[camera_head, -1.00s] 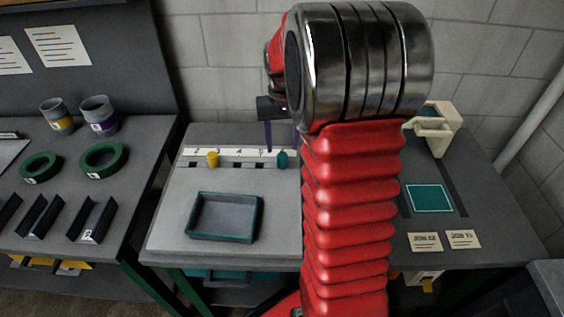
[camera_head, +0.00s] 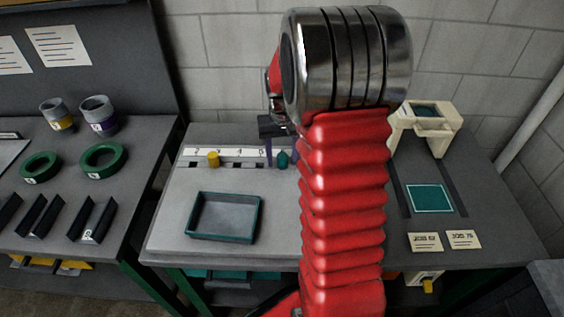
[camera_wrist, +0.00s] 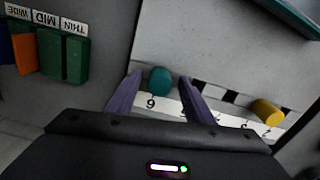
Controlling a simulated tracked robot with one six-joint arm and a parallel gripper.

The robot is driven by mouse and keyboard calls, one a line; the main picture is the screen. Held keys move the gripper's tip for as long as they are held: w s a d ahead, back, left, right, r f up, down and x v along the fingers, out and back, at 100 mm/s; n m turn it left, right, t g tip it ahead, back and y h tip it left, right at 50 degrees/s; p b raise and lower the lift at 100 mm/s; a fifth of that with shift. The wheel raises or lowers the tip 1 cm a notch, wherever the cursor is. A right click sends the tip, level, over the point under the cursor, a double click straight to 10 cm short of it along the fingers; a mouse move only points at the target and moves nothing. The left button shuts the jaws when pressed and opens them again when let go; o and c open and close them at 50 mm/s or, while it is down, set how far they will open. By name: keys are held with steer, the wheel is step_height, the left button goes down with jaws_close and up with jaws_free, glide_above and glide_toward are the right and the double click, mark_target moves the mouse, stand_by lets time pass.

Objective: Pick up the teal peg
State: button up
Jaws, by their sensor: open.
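The teal peg (camera_head: 282,159) stands at the number strip toward the back of the grey bench, at the right end of the part I can see. In the wrist view the teal peg (camera_wrist: 160,80) shows between the two purple fingers of my gripper (camera_wrist: 158,98), near the label 6 or 9. My gripper (camera_head: 282,152) is open, with a finger on either side of the peg in the picture. I cannot tell how far the fingertips are above the bench. My arm hides part of the bench to the right of the peg.
A yellow peg (camera_head: 213,159) stands farther left along the white number strip (camera_head: 235,152). A teal-rimmed tray (camera_head: 224,239) sits in front. Colored blocks (camera_wrist: 62,55) labelled by width show in the wrist view. A cream stand (camera_head: 436,142) is at the right.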

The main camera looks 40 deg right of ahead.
stand_by(0.5)
steer(key=c, duration=1.1)
steer(key=shift+r, duration=0.1)
steer(key=shift+c, duration=0.2)
